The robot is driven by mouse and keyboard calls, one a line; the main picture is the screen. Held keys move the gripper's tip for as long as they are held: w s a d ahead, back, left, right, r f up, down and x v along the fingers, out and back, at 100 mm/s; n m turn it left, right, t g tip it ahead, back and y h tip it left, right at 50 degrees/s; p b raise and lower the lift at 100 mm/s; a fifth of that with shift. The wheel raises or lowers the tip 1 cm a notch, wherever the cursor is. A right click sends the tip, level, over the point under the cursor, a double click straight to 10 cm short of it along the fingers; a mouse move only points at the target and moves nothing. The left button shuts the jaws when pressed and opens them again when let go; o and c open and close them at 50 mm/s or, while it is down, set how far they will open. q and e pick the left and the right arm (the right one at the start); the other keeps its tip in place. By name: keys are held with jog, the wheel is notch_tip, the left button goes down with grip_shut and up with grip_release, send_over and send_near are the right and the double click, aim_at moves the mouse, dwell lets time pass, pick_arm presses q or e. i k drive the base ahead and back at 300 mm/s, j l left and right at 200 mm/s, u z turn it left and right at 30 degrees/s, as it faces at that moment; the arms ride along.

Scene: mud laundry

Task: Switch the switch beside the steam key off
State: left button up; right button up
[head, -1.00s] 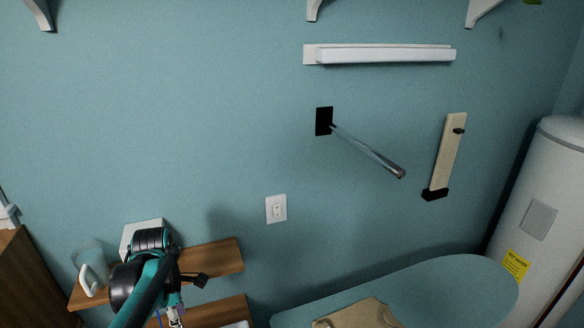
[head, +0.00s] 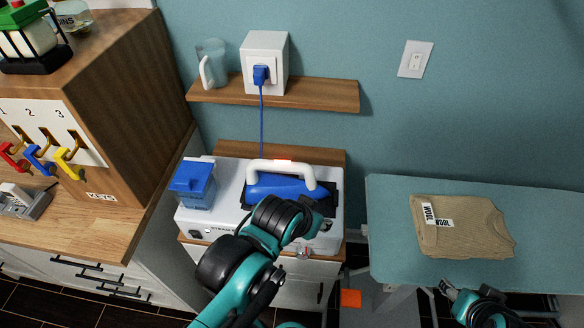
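The white steam station (head: 228,180) stands low under the wall shelf, with a blue iron (head: 285,188) on top. Its front carries a small lettered label beginning "STEAM" (head: 220,232) and a small dark switch (head: 195,234) at the left end. The switch's position is too small to read. A small silver and red piece (head: 305,252) shows at the front edge; I cannot tell whether it is a key. My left arm crosses in front of the station, and its wrist hides part of the front and the gripper's fingers. My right gripper (head: 452,291) is near the ironing board's front edge, its opening unclear.
A wooden shelf (head: 320,96) holds a glass jug (head: 211,65) and a white socket box (head: 263,52) with a blue plug. A wall switch (head: 415,59) is at upper right. The ironing board (head: 395,215) bears a folded garment (head: 460,226). A wooden cabinet (head: 135,100) stands left.

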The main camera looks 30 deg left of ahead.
aim_at(196, 235)
jog(key=k+u, duration=0.1)
jog(key=u, duration=0.35)
jog(key=k+u, duration=0.1)
jog(key=u, duration=0.35)
jog(key=j+u, duration=0.1)
jog(key=u, duration=0.35)
jog(key=k, duration=0.05)
